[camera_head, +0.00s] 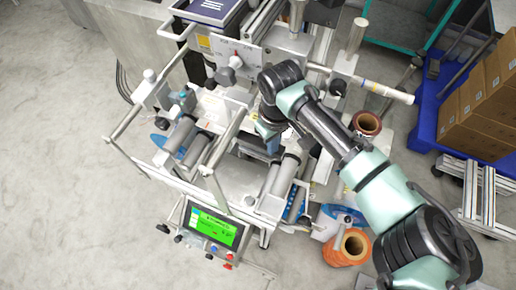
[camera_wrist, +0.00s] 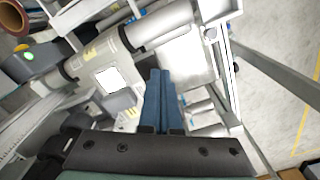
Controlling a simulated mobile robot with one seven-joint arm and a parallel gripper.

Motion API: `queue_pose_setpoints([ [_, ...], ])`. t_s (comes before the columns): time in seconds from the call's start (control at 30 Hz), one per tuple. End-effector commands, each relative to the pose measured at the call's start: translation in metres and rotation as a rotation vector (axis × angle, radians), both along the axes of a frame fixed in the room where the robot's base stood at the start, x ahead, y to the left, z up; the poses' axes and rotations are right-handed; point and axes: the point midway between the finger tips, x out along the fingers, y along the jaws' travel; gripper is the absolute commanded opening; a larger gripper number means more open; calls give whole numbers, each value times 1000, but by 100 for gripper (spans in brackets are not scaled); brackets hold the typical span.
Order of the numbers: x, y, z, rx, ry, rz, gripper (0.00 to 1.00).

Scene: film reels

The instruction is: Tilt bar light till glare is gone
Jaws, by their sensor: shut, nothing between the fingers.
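My gripper (camera_head: 271,143) is over the middle of the film machine (camera_head: 240,178), at the end of my arm reaching in from the right. In the wrist view its blue fingers (camera_wrist: 162,75) are together with nothing between them. A long pale bar (camera_wrist: 224,70) runs to the right of the fingers, apart from them; I cannot tell for sure whether it is the bar light. A bright white rectangle (camera_wrist: 111,80) shows on a grey surface left of the fingers. I cannot tell whether it is glare. My arm hides part of the machine in the head view.
A lit green screen (camera_head: 213,227) is at the machine's front. Orange-brown reels (camera_head: 347,248) stand on its right side. Metal rollers and rails crowd around my gripper. Cardboard boxes (camera_head: 482,105) are on a blue pallet at right. Floor at left is clear.

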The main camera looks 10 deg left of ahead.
Motion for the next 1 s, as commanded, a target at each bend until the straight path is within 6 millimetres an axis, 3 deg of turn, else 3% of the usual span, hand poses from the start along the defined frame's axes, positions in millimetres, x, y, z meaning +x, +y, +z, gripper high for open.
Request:
queue_pose_setpoints([
  [0.03,-6,1,-11,-3,19,0,0],
  [1.0,-5,1,-25,-3,14,-1,0],
])
